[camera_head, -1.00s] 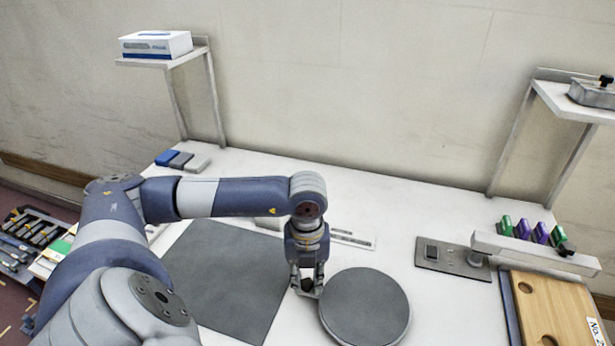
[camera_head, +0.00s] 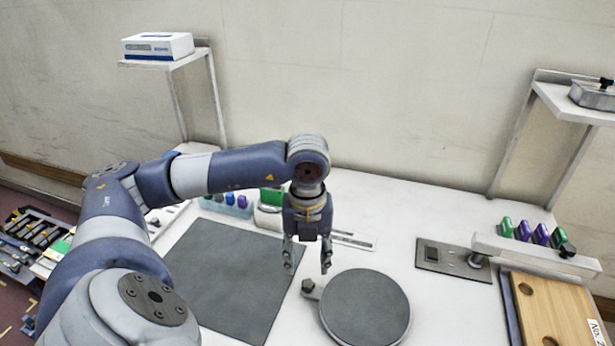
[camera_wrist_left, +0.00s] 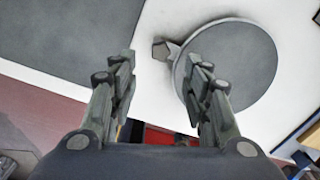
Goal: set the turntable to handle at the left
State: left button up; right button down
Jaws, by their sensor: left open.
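The turntable (camera_head: 366,306) is a round grey disc on the white table. Its small handle (camera_head: 309,288) with a dark knob sticks out at its left, toward the upper left. In the left wrist view the turntable (camera_wrist_left: 236,66) is at the upper right and its handle (camera_wrist_left: 163,50) points left. My left gripper (camera_head: 308,268) is open and empty, above the handle and apart from it. The left gripper's fingers (camera_wrist_left: 160,95) stand apart in the left wrist view with the handle beyond the gap. My right gripper is not in view.
A dark grey mat (camera_head: 225,280) lies left of the turntable. A metal switch plate (camera_head: 452,260) and a wooden board (camera_head: 552,305) are to the right. A bin with coloured items (camera_head: 228,203) stands behind the mat. Shelves (camera_head: 165,60) rise at the back.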

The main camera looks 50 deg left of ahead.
pick_arm(q)
jog(key=shift+r, duration=2.2)
